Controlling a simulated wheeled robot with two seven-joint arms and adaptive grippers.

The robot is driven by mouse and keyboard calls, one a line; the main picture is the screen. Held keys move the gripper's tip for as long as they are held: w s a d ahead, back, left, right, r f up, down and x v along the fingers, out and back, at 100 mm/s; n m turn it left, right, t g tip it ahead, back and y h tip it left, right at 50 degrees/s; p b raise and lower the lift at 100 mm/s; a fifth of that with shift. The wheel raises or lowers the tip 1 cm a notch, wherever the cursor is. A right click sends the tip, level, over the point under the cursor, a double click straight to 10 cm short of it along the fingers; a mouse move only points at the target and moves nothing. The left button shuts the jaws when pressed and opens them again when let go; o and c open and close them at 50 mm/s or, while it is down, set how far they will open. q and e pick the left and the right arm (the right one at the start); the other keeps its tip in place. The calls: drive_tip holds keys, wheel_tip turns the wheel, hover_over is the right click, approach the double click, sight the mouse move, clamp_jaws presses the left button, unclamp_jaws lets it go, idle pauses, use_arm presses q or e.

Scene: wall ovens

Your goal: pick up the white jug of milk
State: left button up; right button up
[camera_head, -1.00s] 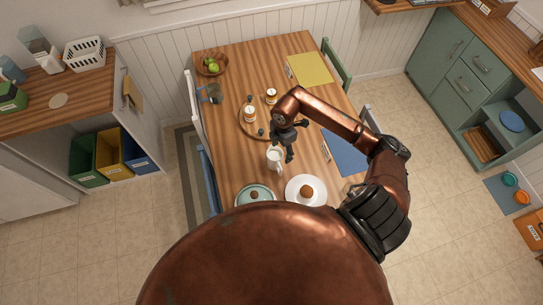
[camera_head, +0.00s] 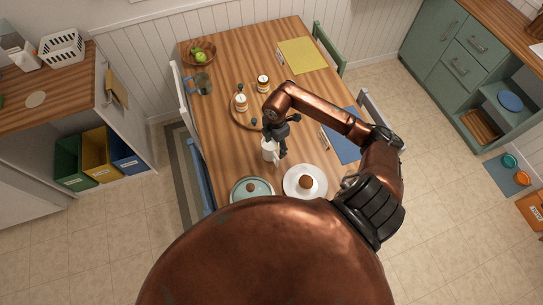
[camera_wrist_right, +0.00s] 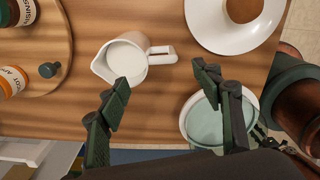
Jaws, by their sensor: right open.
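The white jug of milk (camera_head: 269,150) stands upright on the wooden table, between the round wooden board and the plates. In the right wrist view the jug (camera_wrist_right: 122,62) shows from above, with milk inside, its spout at the left and its handle at the right. My right gripper (camera_head: 282,150) is beside the jug in the head view and partly overlaps it. In the wrist view its two fingers (camera_wrist_right: 162,82) are spread wide and empty, with the jug ahead of them, nearer the left finger. My left gripper is not in view.
A round wooden board (camera_head: 237,118) holds jars. A blue mat (camera_head: 345,150) and a yellow mat (camera_head: 297,56) lie on the table. Chairs flank it.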

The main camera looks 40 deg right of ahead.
sight(272, 153)
wheel_tip(272, 153, down, 2)
drive_tip(key=shift+w+f+b, duration=0.1)
drive_tip(key=shift+f+b, duration=0.1)
drive_tip(key=shift+b, duration=0.35)
wheel_tip(272, 153, down, 12)
drive_tip(key=shift+a+r+p, duration=0.1)
drive_tip(key=shift+p, duration=0.6)
drive_tip(key=shift+s, duration=0.2)
clamp_jaws()
